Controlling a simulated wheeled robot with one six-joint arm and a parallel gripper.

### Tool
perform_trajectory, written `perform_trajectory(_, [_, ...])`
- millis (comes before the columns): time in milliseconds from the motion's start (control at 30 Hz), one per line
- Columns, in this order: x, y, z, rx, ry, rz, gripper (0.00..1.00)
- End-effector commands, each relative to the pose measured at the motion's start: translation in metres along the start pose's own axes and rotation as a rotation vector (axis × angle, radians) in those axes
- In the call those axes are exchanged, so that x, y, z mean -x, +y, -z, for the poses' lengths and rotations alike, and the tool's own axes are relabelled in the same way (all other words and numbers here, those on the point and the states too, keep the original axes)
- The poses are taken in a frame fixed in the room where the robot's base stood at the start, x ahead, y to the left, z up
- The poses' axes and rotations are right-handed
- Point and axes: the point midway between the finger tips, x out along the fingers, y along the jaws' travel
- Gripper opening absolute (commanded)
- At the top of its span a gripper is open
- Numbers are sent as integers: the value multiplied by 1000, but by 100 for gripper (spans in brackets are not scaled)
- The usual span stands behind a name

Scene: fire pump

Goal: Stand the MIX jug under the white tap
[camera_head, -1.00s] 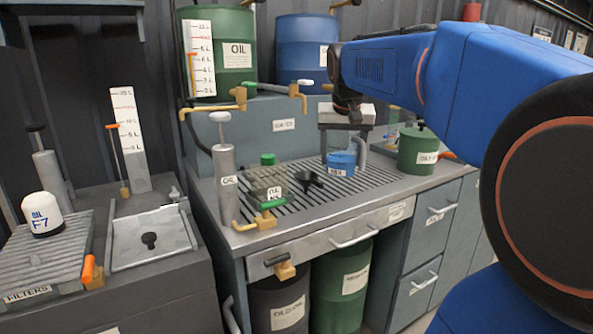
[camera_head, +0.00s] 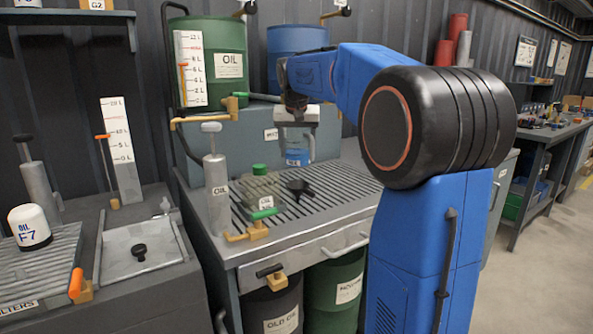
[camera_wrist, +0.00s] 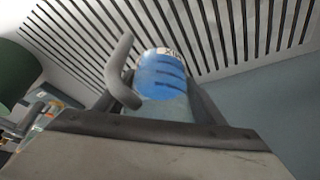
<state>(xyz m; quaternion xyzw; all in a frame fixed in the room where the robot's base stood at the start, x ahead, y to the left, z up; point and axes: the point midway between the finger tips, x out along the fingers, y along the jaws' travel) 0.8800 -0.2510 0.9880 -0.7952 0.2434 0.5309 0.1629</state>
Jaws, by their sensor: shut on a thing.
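The MIX jug (camera_head: 297,157) is a clear jug with blue liquid in it. It hangs from my gripper (camera_head: 297,136) over the slotted bench top, beyond the black funnel. My gripper is shut on the jug; in the wrist view the jug (camera_wrist: 162,76) shows between the fingers, its grey curved handle to the left and slats beyond. Whether its base touches the slats is unclear. The white tap is hidden, probably behind my gripper and arm. A green-handled tap (camera_head: 240,96) is below the green OIL drum (camera_head: 215,60).
The blue drum (camera_head: 290,50) stands behind my arm. A dark green can (camera_wrist: 17,70) is at the wrist view's left.

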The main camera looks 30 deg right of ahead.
Motion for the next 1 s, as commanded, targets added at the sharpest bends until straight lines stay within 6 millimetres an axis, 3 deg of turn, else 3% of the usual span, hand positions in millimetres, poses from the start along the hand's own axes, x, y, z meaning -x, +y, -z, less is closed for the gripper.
perform_trajectory(533, [-37, -1, -13, 1, -1, -1, 31])
perform_trajectory(800, [-66, -3, -22, 0, -1, -1, 31])
perform_trajectory(1000, [-67, -4, -22, 0, 0, 0, 31])
